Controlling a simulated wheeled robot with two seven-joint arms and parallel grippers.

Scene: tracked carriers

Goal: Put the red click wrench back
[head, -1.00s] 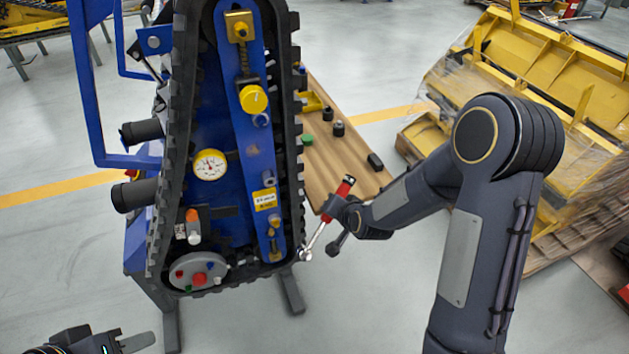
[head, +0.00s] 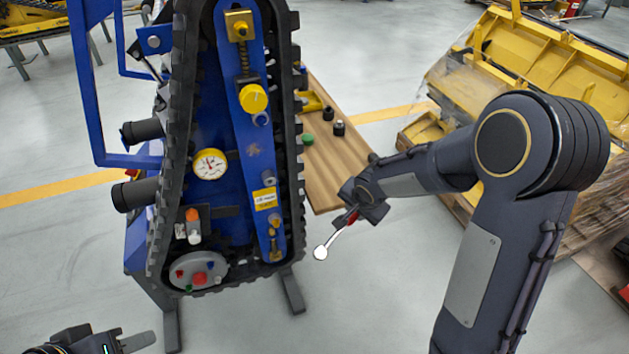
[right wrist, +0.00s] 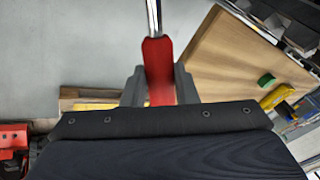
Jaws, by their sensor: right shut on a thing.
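The red click wrench (head: 338,236) is in my right gripper (head: 358,212), held clear of the track and near the wooden table's front edge. Its silver shaft and round head point down and to the left in the head view. In the right wrist view its red handle (right wrist: 158,70) sits between the two grey fingers (right wrist: 158,88), with the shaft pointing up out of the picture. My left gripper (head: 112,343) shows at the bottom left edge of the head view, empty, with one finger sticking out; its opening is hard to judge.
A blue tracked carrier (head: 225,130) stands upright on its stand at centre left. The wooden table (head: 335,170) behind it bears a green piece (head: 307,139), black sockets (head: 338,128) and a yellow item. A yellow steel frame (head: 545,65) lies on a pallet at right.

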